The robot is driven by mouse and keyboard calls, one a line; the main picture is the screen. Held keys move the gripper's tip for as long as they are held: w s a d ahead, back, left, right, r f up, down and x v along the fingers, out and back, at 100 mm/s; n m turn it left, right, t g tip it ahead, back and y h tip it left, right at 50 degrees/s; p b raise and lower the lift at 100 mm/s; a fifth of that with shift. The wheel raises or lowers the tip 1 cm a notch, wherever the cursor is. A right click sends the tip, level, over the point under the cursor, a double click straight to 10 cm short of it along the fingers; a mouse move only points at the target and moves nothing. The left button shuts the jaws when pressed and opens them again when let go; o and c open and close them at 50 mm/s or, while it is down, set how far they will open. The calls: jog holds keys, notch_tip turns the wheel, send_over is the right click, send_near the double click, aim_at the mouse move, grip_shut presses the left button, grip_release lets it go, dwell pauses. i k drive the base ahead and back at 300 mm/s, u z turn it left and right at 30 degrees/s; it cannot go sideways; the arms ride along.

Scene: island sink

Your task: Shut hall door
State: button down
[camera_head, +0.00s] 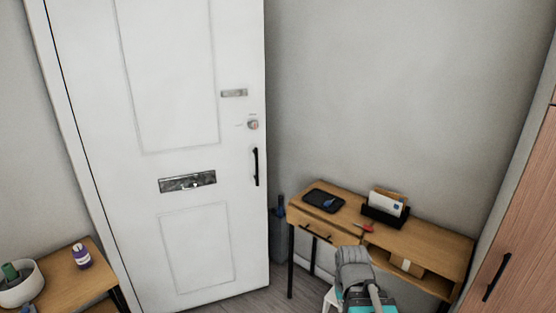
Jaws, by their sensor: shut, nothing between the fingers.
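The white panelled hall door (170,120) fills the left and centre of the head view. It stands open, its left side by a white frame strip (45,60) and its free right edge out in front of the grey wall. It has a black pull handle (256,167) near that edge, a round lock (253,125) above it, a small metal plate (234,93) and a metal letter slot (187,182). The doorway is not visible.
A wooden desk (430,240) at right holds a dark tray (323,201) and letter holder (385,212). A grey bin (278,240) is partly behind the door edge. A side table (65,268) is at lower left; a wooden cabinet (515,210) at right.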

aim_at(155, 88)
jog(key=u, duration=0.15)
jog(key=i, duration=1.15)
jog(key=u, duration=0.85)
